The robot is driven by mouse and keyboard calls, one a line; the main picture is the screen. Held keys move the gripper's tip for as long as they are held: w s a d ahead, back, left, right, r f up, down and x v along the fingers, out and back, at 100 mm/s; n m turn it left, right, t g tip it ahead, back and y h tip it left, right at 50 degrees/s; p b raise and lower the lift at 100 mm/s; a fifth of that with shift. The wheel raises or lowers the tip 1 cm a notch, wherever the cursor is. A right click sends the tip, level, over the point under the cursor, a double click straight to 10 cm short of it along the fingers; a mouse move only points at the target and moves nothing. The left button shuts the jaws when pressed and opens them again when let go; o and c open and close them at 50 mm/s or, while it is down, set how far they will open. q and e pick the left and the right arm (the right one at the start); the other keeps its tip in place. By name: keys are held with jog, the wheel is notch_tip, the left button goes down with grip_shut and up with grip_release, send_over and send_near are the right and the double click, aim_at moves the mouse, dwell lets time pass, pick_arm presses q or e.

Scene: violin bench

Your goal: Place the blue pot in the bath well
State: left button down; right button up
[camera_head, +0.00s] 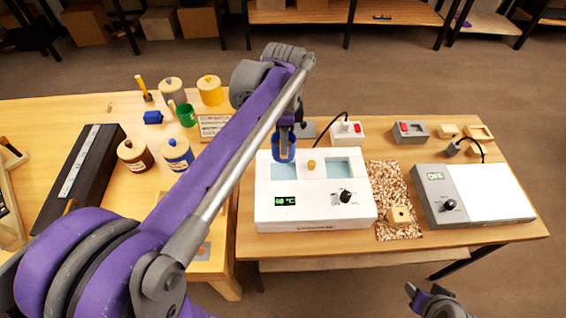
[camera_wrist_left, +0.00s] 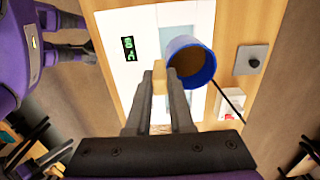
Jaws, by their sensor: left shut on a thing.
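The blue pot (camera_head: 284,150) hangs at my left gripper (camera_head: 284,126), in front of the left part of the white bath (camera_head: 300,212) in the head view. In the left wrist view my left gripper (camera_wrist_left: 158,88) is shut on a pale wooden piece beside the pot (camera_wrist_left: 190,64), which looks like its handle. The pot's inside is brown. It appears above the bath, over the left bath well (camera_head: 277,171); its exact height is unclear. The right bath well (camera_head: 341,168) is open. My right gripper (camera_head: 425,292) is at the bottom edge, its jaw state unclear.
A switch box (camera_head: 347,131) and a grey box (camera_head: 305,130) stand behind the bath. A speckled strip (camera_head: 386,180) and a grey-white device (camera_head: 470,194) lie to its right. Several lidded jars stand left, including a blue one (camera_head: 177,155).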

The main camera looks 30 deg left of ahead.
aim_at(284, 158)
pick_arm(q)
jog(key=f, duration=0.5)
jog(key=shift+s+d, duration=0.15)
jog(key=shift+s, duration=0.05)
jog(key=shift+f, duration=2.25)
jog(key=shift+b, duration=0.3)
jog(key=shift+f, duration=0.25)
jog(key=c, duration=0.8)
grip_release()
jog(key=shift+r, duration=0.1)
